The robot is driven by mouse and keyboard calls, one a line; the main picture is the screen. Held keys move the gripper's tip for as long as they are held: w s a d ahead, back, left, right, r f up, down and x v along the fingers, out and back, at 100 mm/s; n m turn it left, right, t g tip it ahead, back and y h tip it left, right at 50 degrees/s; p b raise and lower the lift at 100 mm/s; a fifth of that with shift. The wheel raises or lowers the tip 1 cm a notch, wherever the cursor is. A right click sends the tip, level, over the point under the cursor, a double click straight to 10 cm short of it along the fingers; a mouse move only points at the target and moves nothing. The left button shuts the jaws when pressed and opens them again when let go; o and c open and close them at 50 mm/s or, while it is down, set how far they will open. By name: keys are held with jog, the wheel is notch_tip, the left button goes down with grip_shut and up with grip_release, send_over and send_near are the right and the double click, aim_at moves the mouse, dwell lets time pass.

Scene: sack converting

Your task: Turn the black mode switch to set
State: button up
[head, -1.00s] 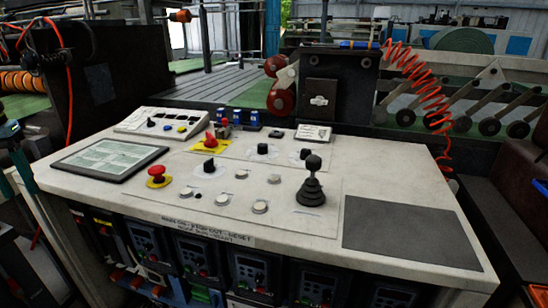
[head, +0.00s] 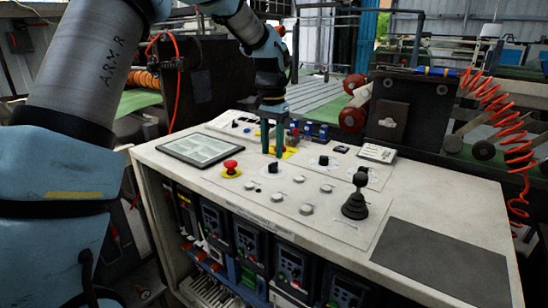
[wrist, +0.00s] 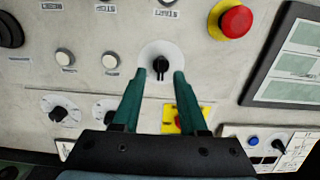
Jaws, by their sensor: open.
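A black rotary switch (head: 273,168) sits on a round white plate on the console top. In the wrist view the same switch (wrist: 160,65) lies just beyond and between my fingertips, its grip bar pointing roughly up and down in the picture. Its position labels are too small to read. My gripper (head: 272,151) is open, pointing down over this switch, its two green fingers spread to either side. I cannot tell whether the fingers touch it. Other black knobs (head: 323,160) stand to the right, and they also show in the wrist view (wrist: 58,114).
A red mushroom button (head: 231,168) is close left of the switch. A red switch on a yellow plate (wrist: 183,120) is by my right finger in the wrist view. White buttons (head: 306,209), a black joystick (head: 356,200) and a screen (head: 201,149) surround it. A grey mat (head: 440,262) is bare.

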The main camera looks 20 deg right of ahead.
aim_at(272, 164)
jog(key=shift+f, duration=1.95)
jog(key=shift+a, duration=0.1)
jog(key=shift+c, duration=0.3)
grip_shut()
